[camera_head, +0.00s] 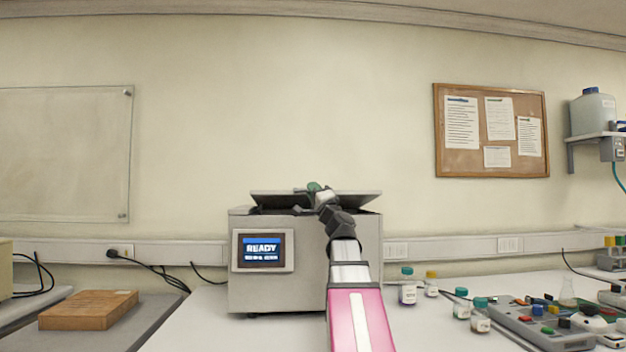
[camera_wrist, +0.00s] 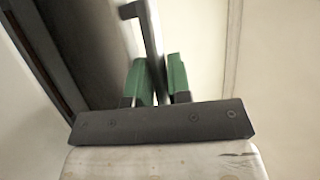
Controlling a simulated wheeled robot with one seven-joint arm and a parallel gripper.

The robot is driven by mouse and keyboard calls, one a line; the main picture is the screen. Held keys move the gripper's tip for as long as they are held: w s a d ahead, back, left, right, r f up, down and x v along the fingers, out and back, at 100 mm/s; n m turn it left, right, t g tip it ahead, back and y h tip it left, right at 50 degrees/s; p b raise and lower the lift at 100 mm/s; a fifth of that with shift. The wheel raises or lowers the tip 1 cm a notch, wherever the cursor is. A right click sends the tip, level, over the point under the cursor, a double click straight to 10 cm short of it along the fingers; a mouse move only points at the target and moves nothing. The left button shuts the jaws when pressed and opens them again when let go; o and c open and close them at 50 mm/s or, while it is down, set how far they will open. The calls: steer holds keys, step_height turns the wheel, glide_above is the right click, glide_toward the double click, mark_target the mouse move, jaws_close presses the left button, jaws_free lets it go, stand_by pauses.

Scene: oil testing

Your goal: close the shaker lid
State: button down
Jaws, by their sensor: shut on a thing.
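The shaker (camera_head: 305,275) is a grey box on the white bench with a lit screen reading READY. Its lid (camera_head: 275,198) is raised, with a dark gap between it and the box. My gripper (camera_head: 314,188) is at the lid's top middle, my arm reaching across the right part of the shaker. In the wrist view, the green fingers of my gripper (camera_wrist: 161,80) are shut on the grey bar of the lid handle (camera_wrist: 150,35), one finger on each side. The shaker's inside is hidden.
Several small capped bottles (camera_head: 408,288) stand on the bench right of my arm. A grey tray with coloured parts (camera_head: 545,325) lies farther right. A brown wooden block (camera_head: 88,310) is on the left. The bench just left of the shaker is clear.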

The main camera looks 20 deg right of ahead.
step_height(320, 180, down, 8)
steer(key=shift+s+n, duration=0.3)
steer(key=shift+a, duration=0.1)
stand_by(0.5)
steer(key=c, duration=1.4)
jaws_free()
steer(key=shift+r, duration=0.1)
steer(key=s+d+f+y, duration=0.1)
steer(key=s+d+f, duration=0.1)
steer(key=s+f, duration=0.4)
steer(key=shift+s+f+t, duration=0.3)
steer(key=shift+s+f, duration=0.1)
steer(key=shift+s, duration=0.7)
